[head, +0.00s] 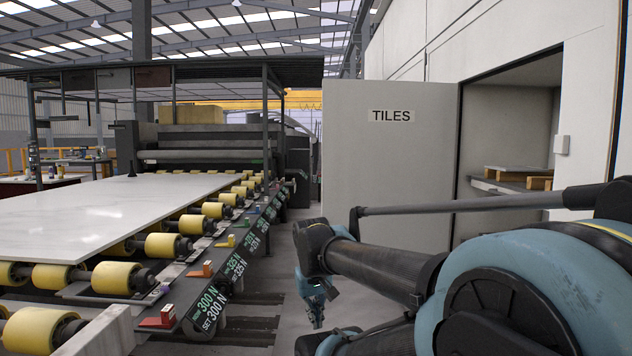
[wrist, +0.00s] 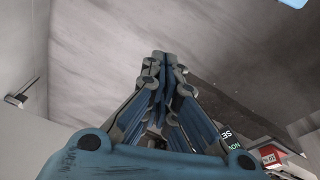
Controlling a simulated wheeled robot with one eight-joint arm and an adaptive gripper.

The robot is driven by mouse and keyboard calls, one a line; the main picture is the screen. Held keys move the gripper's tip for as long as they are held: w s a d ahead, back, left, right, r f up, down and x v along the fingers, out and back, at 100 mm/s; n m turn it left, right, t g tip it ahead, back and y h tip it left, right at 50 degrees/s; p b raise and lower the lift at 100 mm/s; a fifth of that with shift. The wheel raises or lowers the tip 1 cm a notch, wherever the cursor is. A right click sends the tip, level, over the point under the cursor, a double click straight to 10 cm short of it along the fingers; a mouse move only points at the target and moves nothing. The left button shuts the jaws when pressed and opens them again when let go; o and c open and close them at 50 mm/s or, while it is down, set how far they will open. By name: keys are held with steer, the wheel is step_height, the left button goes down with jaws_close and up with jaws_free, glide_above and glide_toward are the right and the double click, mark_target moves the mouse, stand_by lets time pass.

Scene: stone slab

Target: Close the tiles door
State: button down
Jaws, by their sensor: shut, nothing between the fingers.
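The tiles door (head: 392,160) is a pale grey panel with a "TILES" sign (head: 391,115) near its top. It stands open, swung out to the left of its doorway (head: 510,150). My gripper (head: 317,322) hangs low, near the door's lower left edge in the picture, fingertips pointing down. In the wrist view my gripper (wrist: 161,56) has its fingers together with nothing between them. A small dark handle (wrist: 20,97) shows on a pale surface at the left of the wrist view. I cannot tell whether the gripper touches the door.
A roller conveyor (head: 160,246) with yellow rollers carries a white stone slab (head: 110,210) on the left. Its edge, with red blocks and displays, runs close to my gripper. A shelf with boards (head: 515,178) stands inside the doorway. Some floor is clear between conveyor and door.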

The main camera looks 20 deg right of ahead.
steer(key=w+d+r+h, duration=0.35)
steer(key=w+r, duration=0.45)
steer(key=w, duration=0.3)
steer(key=w+d+r+n+h, duration=0.15)
steer(key=w+d+r, duration=0.25)
steer(key=w+r, duration=0.5)
steer(key=w+d+r+m+h, duration=0.1)
steer(key=w+d+r+h, duration=0.4)
steer(key=w, duration=0.8)
steer(key=w+a+r+h, duration=0.1)
steer(key=w+r+h, duration=0.2)
steer(key=w, duration=1.5)
steer(key=w+a+r+h, duration=0.1)
steer(key=w+r+h, duration=0.25)
steer(key=w, duration=1.35)
steer(key=s+d, duration=0.2)
steer(key=d, duration=0.6)
steer(key=shift+s+d+f, duration=0.15)
steer(key=shift+d+f, duration=0.1)
steer(key=shift+f, duration=0.15)
steer(key=shift+n+h, duration=0.25)
steer(key=shift+s+d, duration=0.1)
steer(key=shift+s, duration=0.05)
